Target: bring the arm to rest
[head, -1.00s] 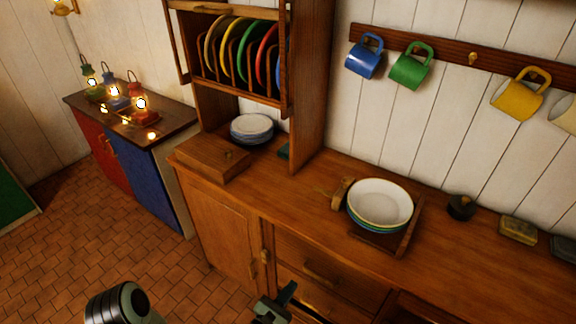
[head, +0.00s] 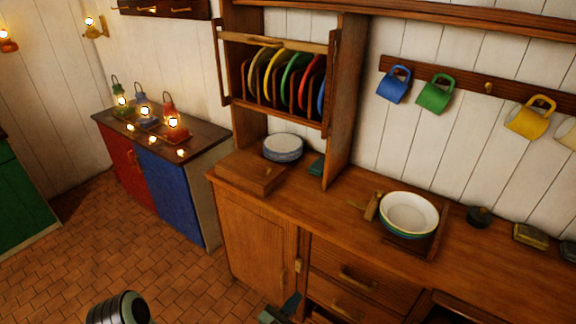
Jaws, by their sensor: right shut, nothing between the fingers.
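My right gripper (head: 287,308) shows at the bottom edge of the head view, in front of the wooden counter's drawers and low beside them. Its fingers are shut with nothing between them, and most of it is cut off by the picture's edge. A rounded dark and pale link of my own arm (head: 118,308) shows at the bottom left. My left gripper is not in view.
The wooden counter (head: 330,205) holds a stack of bowls (head: 409,212), a wooden box (head: 250,172) and stacked plates (head: 283,146). A plate rack (head: 285,85) and hanging mugs (head: 435,95) are above. Lit lanterns stand on a cabinet (head: 205,142) at left. The tiled floor (head: 160,255) is clear.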

